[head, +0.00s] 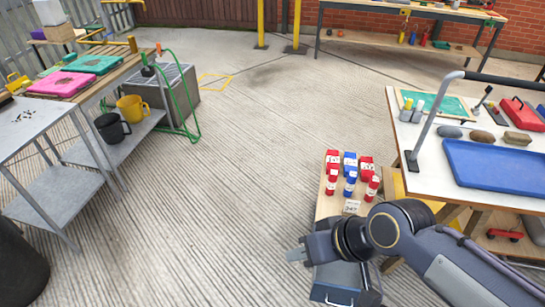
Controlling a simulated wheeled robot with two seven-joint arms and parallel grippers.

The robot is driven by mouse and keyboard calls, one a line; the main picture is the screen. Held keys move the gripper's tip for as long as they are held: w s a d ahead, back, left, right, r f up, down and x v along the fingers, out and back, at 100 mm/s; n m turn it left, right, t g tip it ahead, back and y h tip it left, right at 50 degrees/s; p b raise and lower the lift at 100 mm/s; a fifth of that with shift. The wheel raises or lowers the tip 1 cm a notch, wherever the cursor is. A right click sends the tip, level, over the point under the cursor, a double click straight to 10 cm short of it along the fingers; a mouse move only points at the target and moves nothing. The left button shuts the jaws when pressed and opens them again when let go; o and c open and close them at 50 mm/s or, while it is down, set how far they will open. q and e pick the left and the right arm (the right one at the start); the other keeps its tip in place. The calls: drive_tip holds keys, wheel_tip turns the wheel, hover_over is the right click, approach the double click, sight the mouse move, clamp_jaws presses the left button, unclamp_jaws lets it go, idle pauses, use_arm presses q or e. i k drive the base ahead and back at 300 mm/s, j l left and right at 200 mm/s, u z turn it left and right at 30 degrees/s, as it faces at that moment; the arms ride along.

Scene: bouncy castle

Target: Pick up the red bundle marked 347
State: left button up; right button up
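Several small red and blue bundles with white labels stand close together on a low wooden surface (325,206) right of centre. Red ones include one at the back left (332,158), one at the front left (332,181) and one at the front right (372,188). A blue bundle (350,186) stands between the front two. The labels are too small to read for certain. A small pale card (351,207) in front bears marks that may read 347. My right gripper (294,256) is nearer and left of the bundles, apart from them; its finger opening is unclear. My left gripper is out of view.
A white-topped table (478,200) with a blue tray (495,165) and a grey curved rail stands right of the bundles. A blue-grey box (335,290) lies below my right gripper. Benches line the left side. The middle concrete floor (215,190) is clear.

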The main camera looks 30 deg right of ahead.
sight(333, 158)
drive_tip(key=i+j, duration=0.4)
drive_tip(key=i+j+u, duration=0.1)
drive_tip(key=i+j, duration=0.25)
drive_tip(key=i, duration=0.15)
drive_tip(key=i+l+z, duration=0.1)
drive_tip(key=i+z, duration=0.7)
drive_tip(key=i+j+z, duration=0.2)
drive_tip(key=i+z, duration=0.25)
drive_tip(key=i+l+z, duration=0.2)
drive_tip(key=i+z, duration=0.25)
drive_tip(key=i, duration=0.2)
drive_tip(key=i+z, duration=0.45)
drive_tip(key=i, duration=0.15)
